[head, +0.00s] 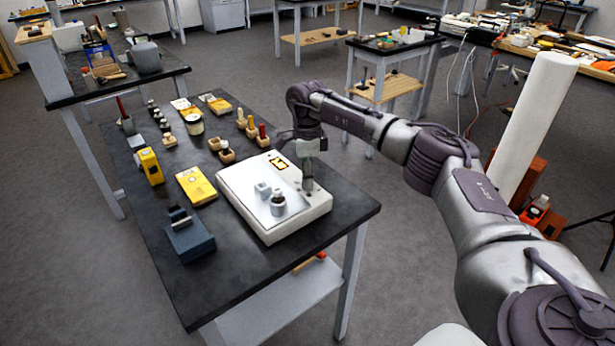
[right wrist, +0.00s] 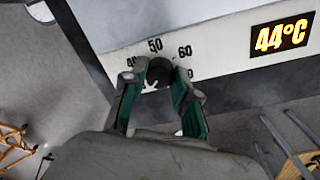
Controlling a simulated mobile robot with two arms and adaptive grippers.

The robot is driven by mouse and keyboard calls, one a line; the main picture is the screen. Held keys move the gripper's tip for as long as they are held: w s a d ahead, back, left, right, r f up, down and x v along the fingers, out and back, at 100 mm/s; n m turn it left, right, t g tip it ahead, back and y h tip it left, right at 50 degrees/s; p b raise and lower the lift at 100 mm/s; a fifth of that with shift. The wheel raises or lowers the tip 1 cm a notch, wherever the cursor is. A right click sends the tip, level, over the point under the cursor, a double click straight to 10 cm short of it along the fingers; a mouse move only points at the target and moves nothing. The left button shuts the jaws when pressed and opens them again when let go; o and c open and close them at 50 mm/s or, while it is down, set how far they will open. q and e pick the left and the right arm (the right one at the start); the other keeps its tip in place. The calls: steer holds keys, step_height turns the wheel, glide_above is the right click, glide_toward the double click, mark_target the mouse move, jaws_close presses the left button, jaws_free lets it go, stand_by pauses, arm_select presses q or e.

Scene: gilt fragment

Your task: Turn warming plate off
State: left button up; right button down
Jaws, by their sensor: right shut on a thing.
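The warming plate (head: 238,185) is a white box with a lit yellow display on the black-topped bench. In the right wrist view, the plate's front face (right wrist: 215,40) shows a dial scale with 50 and 60 readable and a display reading 44°C. A dark round knob (right wrist: 160,70) sits under the scale, with a pale mark at its lower part. My right gripper (head: 307,184) is at the plate's right side. In the right wrist view, its green-lined fingers (right wrist: 157,88) are closed around the knob. My left gripper is out of view.
A small jar (head: 278,204) and a pale block (head: 262,190) stand on the plate. The bench's near corner is clear.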

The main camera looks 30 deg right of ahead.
stand_by(0.5)
steer(key=c, duration=0.9)
jaws_free()
steer(key=shift+o, duration=0.2)
steer(key=shift+r, duration=0.1)
step_height(320, 180, up, 12)
steer(key=shift+w+d, duration=0.2)
steer(key=shift+w, duration=0.2)
